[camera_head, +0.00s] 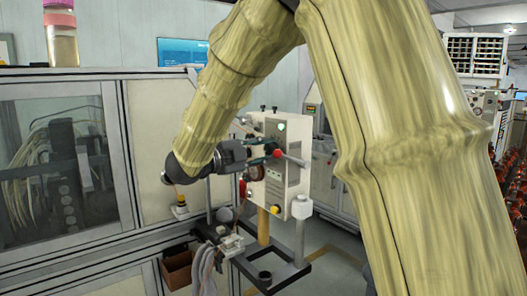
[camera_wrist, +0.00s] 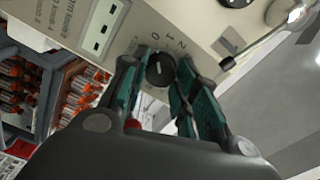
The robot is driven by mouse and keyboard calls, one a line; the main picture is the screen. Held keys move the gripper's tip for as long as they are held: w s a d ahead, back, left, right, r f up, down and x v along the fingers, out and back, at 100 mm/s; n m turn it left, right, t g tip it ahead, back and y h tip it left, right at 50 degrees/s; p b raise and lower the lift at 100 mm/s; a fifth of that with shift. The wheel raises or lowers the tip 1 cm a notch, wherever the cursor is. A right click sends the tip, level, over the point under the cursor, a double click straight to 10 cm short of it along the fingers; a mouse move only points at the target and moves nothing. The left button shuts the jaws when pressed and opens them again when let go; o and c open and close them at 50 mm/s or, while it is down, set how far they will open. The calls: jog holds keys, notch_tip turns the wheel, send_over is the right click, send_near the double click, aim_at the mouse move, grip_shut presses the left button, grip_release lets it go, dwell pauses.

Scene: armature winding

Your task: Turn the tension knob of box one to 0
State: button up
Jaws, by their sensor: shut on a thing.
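The cream tension box (camera_head: 290,181) stands on a dark metal stand in the head view. My gripper (camera_head: 247,152) is at its left face, and the knob is hidden there. In the wrist view, a round black knob (camera_wrist: 160,70) sits on the cream panel (camera_wrist: 165,16), with printed numbers, 1 and 2 among them, above it. The teal fingers of my gripper (camera_wrist: 156,80) lie on both sides of the knob, shut on it. A small light mark shows on the knob's face. I cannot tell which number it points to.
A glass-fronted cabinet (camera_head: 122,150) stands on the left. In the wrist view, shelves hold orange-capped bottles (camera_wrist: 84,85) at the left.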

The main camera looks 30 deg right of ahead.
jog(key=o, duration=1)
jog(key=shift+a, duration=0.1)
jog(key=a, duration=0.8)
jog(key=s+a, duration=0.1)
jog(key=a, duration=0.2)
jog(key=shift+a, duration=0.4)
jog(key=shift+f, duration=0.1)
